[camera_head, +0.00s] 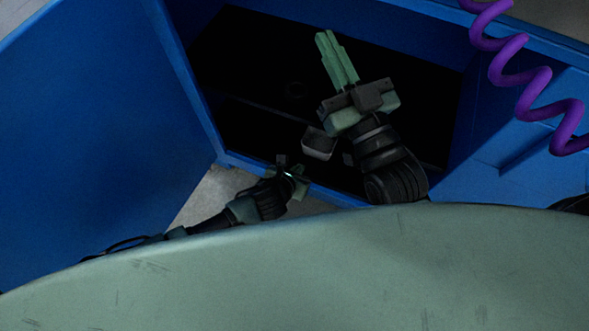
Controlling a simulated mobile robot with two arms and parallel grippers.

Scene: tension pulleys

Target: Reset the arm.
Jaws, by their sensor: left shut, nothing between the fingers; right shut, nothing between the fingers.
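My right gripper (337,60) is the upper one. Its two pale green fingers lie together, with nothing between them, and point up into the dark opening of a blue cabinet (510,130). My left gripper (297,178) is the lower one, on the arm that comes in from the left. It is small and dark in this view, shut and empty, near the lower edge of the cabinet opening. The two grippers are apart and touch no object that I can make out.
The cabinet's blue door (90,130) stands open on the left. The cabinet interior (260,60) is very dark, so its contents are hard to tell. A purple coiled hose (535,80) hangs at the right. Some grey floor (207,195) shows below the door's edge.

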